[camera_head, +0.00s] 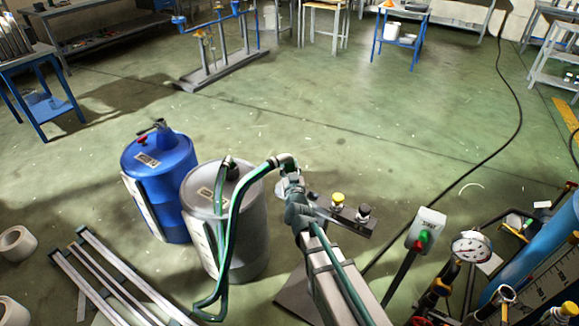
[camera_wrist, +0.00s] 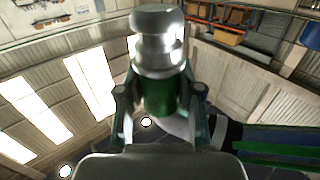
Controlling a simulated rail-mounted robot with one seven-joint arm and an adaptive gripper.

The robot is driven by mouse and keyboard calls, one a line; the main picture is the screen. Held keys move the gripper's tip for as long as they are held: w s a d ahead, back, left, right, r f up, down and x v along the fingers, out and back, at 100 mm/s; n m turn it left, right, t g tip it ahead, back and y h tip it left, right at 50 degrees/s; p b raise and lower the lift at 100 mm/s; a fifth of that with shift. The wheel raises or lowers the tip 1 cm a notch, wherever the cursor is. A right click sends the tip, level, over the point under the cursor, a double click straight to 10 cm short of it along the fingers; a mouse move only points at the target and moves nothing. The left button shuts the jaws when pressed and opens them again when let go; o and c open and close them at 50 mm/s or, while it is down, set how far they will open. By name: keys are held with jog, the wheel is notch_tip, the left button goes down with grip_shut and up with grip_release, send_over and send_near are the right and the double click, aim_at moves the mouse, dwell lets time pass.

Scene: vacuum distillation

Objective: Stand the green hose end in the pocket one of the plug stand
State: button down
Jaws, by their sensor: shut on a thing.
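My gripper (camera_head: 291,176) is shut on the green hose end, just beyond the grey drum's right side in the head view. In the wrist view my gripper (camera_wrist: 160,93) has its two fingers on either side of the green hose end (camera_wrist: 162,58), whose bright metal fitting points up past the fingertips. The green hose (camera_head: 236,205) loops from the grey drum's top down to the floor side and back up to my gripper. The plug stand (camera_head: 352,224) is a dark bar right of my gripper, carrying a yellow plug (camera_head: 338,201) and a black plug (camera_head: 363,213). Its pockets are not clear.
The grey drum (camera_head: 246,225) and blue drum (camera_head: 160,175) stand to the left. A switch box (camera_head: 427,229) with red and green buttons and a pressure gauge (camera_head: 472,247) stand to the right.

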jog(key=shift+f+b, duration=0.6)
jog(key=shift+f, duration=0.4)
jog(key=shift+f+b, duration=1.75)
jog(key=shift+f, duration=0.55)
dwell(1.0)
jog(key=c, duration=0.7)
grip_release()
jog(key=shift+s, duration=0.15)
jog(key=s+d, duration=0.1)
jog(key=s, duration=0.6)
jog(key=shift+d, duration=0.25)
jog(key=shift+r, duration=0.1)
